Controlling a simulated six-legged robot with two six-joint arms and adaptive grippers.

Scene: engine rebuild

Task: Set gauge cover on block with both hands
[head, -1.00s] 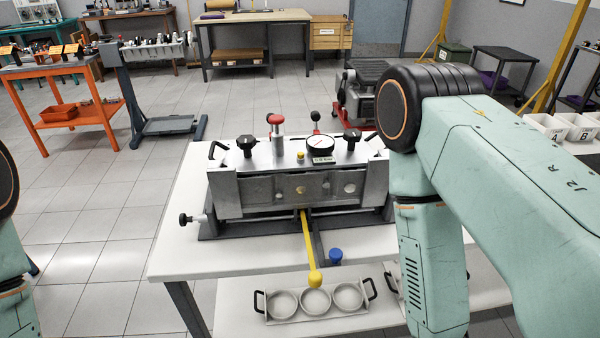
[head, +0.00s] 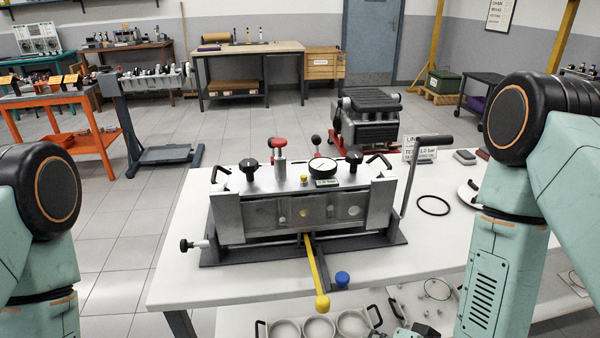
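A silver cover plate (head: 268,180) with a dial gauge (head: 321,169), black knobs, a red-topped valve and a black loop handle at each end lies on top of a grey metal block (head: 285,216). I take this plate to be the gauge cover; whether it is fully seated I cannot tell. The block stands in a dark fixture on the white table. A yellow-handled lever (head: 317,275) sticks out of its front. Only upper parts of my two arms show, at the left and right edges. Both grippers are out of view.
The white table (head: 185,276) has a black ring (head: 433,205), a tall grey lever (head: 415,180) and a sign (head: 427,149) right of the block. A blue knob (head: 342,278) is at the front. A tray with three round wells (head: 318,328) sits on the lower shelf.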

